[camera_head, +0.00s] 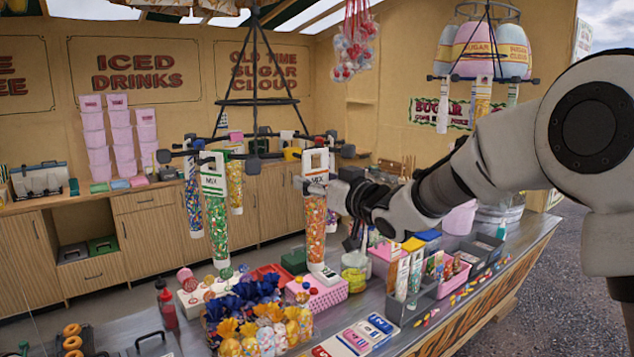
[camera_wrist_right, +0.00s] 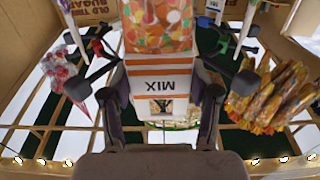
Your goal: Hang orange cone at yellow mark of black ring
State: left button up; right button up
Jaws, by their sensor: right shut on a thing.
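The orange cone (camera_head: 314,222) is a clear bag of orange sweets with a white MIX header, upright in the head view. It fills the top middle of the right wrist view (camera_wrist_right: 158,30). My right gripper (camera_head: 318,186) is shut on it at the header, with one finger on each side in the wrist view (camera_wrist_right: 162,100). The black ring (camera_head: 258,102) hangs from above, with hook arms around its lower part. A yellow mark (camera_head: 292,153) shows on the ring's right side, close behind the cone's header. Whether the header touches a hook is unclear. My left gripper is not in view.
A green cone (camera_head: 217,225), a blue cone (camera_head: 193,205) and a yellow cone (camera_head: 235,187) hang on the ring's left side. The counter below holds a pink basket (camera_head: 318,297), wrapped sweets and trays. Another ring with sugar cones (camera_head: 480,50) hangs at the right.

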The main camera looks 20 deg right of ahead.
jog(key=shift+w, duration=0.3)
jog(key=shift+w+a, duration=0.3)
jog(key=shift+w, duration=0.25)
dwell(0.3)
jog(key=shift+x, duration=0.95)
jog(key=shift+x, duration=1)
jog(key=shift+f, duration=0.4)
jog(key=o, duration=1.6)
